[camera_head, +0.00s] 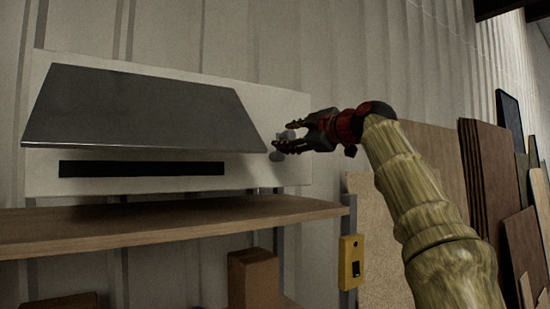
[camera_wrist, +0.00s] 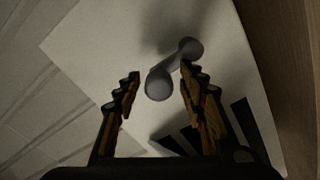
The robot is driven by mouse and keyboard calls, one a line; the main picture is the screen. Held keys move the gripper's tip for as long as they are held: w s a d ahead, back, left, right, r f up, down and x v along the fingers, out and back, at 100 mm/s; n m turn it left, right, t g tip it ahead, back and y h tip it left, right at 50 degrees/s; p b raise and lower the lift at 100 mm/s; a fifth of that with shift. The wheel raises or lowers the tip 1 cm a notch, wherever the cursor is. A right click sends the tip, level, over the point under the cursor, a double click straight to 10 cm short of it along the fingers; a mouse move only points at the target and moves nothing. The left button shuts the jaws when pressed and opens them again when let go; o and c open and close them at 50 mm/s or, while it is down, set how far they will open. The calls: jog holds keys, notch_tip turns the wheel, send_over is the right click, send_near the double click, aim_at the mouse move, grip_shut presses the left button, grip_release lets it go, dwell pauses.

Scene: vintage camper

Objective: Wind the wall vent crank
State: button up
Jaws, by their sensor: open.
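The wall vent is a pale panel (camera_head: 300,171) with a dark grey flap (camera_head: 145,112) tilted out over a black slot (camera_head: 140,169). The small grey crank (camera_head: 277,156) is at the panel's right end, partly hidden by my gripper (camera_head: 281,138). In the wrist view the crank shows a rounded knob (camera_wrist: 157,85) and an arm running up to a round hub (camera_wrist: 190,46). My gripper is open, its fingers on either side of the knob. The right finger overlaps the crank arm in the picture; I cannot tell whether it touches.
A wooden shelf (camera_head: 170,222) runs below the vent, with a brown box (camera_head: 253,279) underneath. A yellow switch box (camera_head: 351,262) is on a post at the shelf's right end. Boards (camera_head: 486,180) lean against the wall at the right. The shelf top is clear.

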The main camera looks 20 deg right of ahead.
jog(key=shift+s+d, duration=0.1)
jog(key=shift+s, duration=0.05)
jog(key=shift+b+v, duration=1.3)
jog(key=shift+v, duration=1)
jog(key=shift+s, duration=0.1)
jog(key=v, duration=1.2)
